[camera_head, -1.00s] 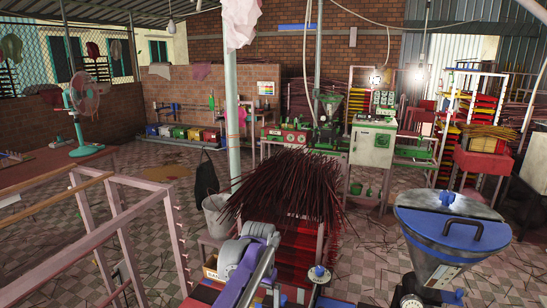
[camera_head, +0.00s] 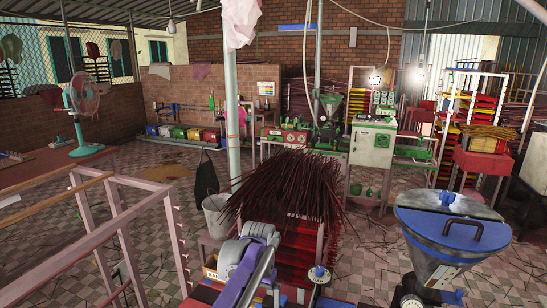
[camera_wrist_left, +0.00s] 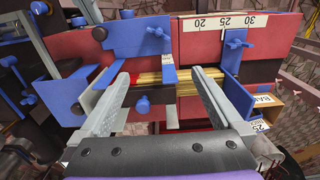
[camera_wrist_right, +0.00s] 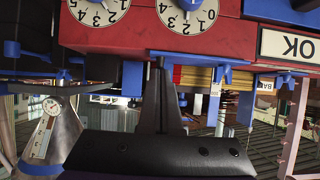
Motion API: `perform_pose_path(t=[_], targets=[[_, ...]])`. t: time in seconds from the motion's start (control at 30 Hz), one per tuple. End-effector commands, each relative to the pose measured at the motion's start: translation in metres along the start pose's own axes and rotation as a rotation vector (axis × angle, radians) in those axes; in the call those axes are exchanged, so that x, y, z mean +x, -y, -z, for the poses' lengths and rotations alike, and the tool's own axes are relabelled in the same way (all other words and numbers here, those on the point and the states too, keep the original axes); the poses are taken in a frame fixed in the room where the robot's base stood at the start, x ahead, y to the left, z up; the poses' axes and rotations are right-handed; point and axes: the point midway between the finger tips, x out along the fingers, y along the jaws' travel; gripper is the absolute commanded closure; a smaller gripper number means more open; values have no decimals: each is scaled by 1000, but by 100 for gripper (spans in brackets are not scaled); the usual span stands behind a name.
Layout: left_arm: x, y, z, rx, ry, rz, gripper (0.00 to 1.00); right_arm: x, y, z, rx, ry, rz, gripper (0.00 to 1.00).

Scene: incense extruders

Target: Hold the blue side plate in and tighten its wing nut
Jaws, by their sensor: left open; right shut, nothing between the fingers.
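In the left wrist view, a blue plate (camera_wrist_left: 126,42) with a blue wing nut (camera_wrist_left: 155,33) sits on the red machine. A second blue plate (camera_wrist_left: 236,72) with a wing nut (camera_wrist_left: 237,42) stands to its right, with pale yellow sticks (camera_wrist_left: 192,84) between them. I cannot tell which is the side plate. My left gripper (camera_wrist_left: 166,80) is open, its fingers spread in front of the plates and sticks. In the right wrist view, my right gripper (camera_wrist_right: 160,68) is shut and empty, its tips close to a blue strip (camera_wrist_right: 188,58); contact is unclear. The head view shows neither gripper's fingertips.
A number scale (camera_wrist_left: 222,24) tops the red body. Dials (camera_wrist_right: 188,12) and an OK panel (camera_wrist_right: 290,46) show in the right wrist view. A steel hopper with a blue rim (camera_head: 452,226) stands at right in the head view. A bundle of dark sticks (camera_head: 285,190) lies ahead.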

Motion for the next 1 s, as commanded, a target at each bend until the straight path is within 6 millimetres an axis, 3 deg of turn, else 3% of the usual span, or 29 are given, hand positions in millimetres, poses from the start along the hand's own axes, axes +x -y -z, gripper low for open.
perform_pose_path(t=[1.0], targets=[[-2,0,0,0,-1,0,0,24,0,13,1,-1,-2,100]])
